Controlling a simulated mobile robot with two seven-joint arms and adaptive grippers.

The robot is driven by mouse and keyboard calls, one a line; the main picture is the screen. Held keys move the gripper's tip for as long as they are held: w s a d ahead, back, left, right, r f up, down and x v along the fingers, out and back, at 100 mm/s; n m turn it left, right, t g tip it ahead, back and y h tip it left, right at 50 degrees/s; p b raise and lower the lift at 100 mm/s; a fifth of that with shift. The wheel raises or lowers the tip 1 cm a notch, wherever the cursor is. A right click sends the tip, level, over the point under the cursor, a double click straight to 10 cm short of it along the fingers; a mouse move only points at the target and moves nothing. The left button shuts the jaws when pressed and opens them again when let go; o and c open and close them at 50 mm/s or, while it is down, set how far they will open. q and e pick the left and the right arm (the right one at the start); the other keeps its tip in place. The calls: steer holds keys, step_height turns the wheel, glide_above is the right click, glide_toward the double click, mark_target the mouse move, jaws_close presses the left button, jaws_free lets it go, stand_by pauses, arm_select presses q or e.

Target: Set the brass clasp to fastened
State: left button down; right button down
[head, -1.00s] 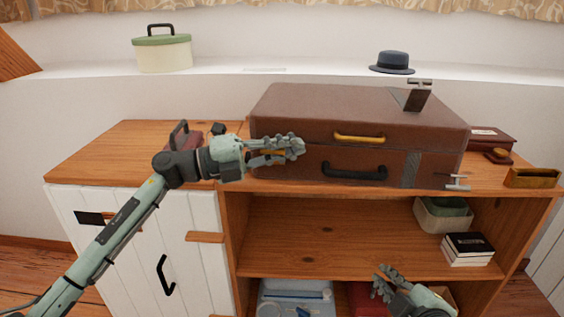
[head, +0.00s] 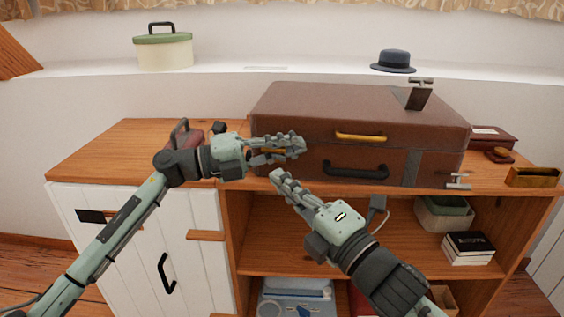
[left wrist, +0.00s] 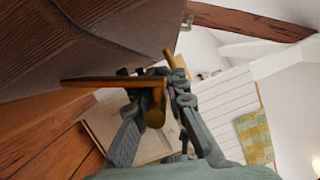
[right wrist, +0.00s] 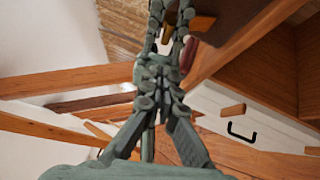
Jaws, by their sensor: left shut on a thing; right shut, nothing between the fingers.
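The brown suitcase (head: 300,108) lies on the cabinet top with its lid down. Its left front holds brass-coloured metal (head: 272,152), largely hidden by my left gripper (head: 300,147). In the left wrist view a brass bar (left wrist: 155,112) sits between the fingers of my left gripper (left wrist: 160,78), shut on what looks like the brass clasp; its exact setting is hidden. My right gripper (head: 278,178) is shut and empty, just below and in front of the left one. In the right wrist view a brass piece (right wrist: 202,23) shows beyond its fingers.
A grey latch stands raised on the lid's right (head: 417,96), with its catch (head: 457,180) below. A brass-coloured handle (head: 360,137) and a black handle (head: 355,170) are on the front. A brass tray (head: 533,177) sits at right. Open shelves (head: 300,255) lie below.

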mark_target(276, 150)
arm_select(q)
steer(key=shift+f, duration=0.3)
arm_select(e)
steer(key=shift+w+a+r, duration=0.1)
steer(key=shift+w+r, duration=0.1)
steer(key=shift+w, duration=0.65)
steer(key=shift+w+a+r, duration=0.1)
steer(key=shift+w+r, duration=0.05)
steer(key=shift+w, duration=0.7)
steer(key=shift+w+a+r, duration=0.1)
steer(key=shift+w+r, duration=0.1)
steer(key=shift+w, duration=0.65)
